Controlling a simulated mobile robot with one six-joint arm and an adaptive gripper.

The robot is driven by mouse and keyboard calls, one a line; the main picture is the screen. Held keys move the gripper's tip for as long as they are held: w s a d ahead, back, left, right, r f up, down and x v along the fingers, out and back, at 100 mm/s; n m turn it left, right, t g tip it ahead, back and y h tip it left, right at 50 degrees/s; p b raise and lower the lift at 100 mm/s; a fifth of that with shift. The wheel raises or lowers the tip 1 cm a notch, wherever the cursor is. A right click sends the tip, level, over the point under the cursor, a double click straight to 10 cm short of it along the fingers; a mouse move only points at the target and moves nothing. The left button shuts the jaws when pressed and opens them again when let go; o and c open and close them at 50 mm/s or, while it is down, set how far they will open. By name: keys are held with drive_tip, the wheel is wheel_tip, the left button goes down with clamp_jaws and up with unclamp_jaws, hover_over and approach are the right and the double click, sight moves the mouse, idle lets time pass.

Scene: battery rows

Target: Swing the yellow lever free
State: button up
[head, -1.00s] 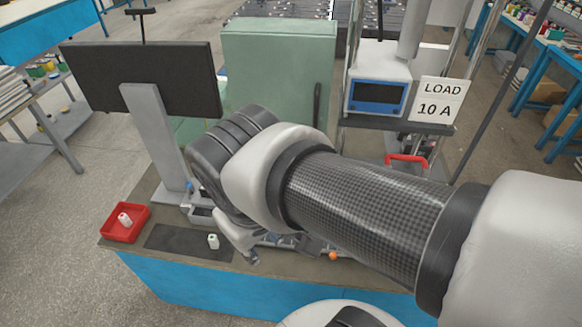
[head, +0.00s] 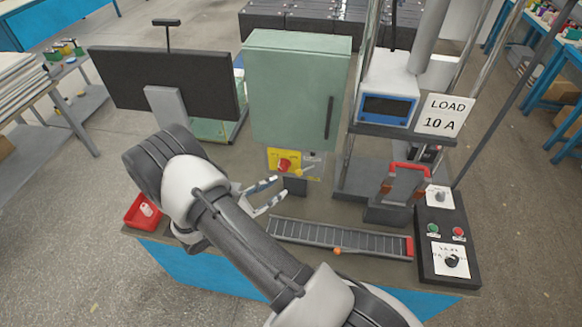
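The yellow lever (head: 305,172) sticks out at the foot of the green cabinet (head: 297,92), beside a red knob (head: 285,164) on a yellow plate. My gripper (head: 279,190) is in front and to the left of the lever, its two fingers pointing right. The fingers are apart with nothing visible between them. The fingertips look close to the lever's left side but do not appear to touch it; the exact depth gap is hard to judge. My arm hides the bench area to the left.
A long slotted rack (head: 330,236) with an orange knob lies in front. A red-handled clamp device (head: 405,190) and a control box (head: 445,240) stand right. A monitor (head: 165,82) and red tray (head: 143,211) with a white item are left.

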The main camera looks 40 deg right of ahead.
wheel_tip(320, 180, down, 10)
drive_tip(key=a+f+n+t+p, duration=0.1)
drive_tip(key=n+t+p, duration=0.1)
drive_tip(key=n+t, duration=0.4)
approach(306, 170)
drive_tip(key=w+d+f, duration=0.1)
drive_tip(key=w+d, duration=0.3)
drive_tip(key=d, duration=0.1)
drive_tip(key=shift+f, duration=0.15)
clamp_jaws()
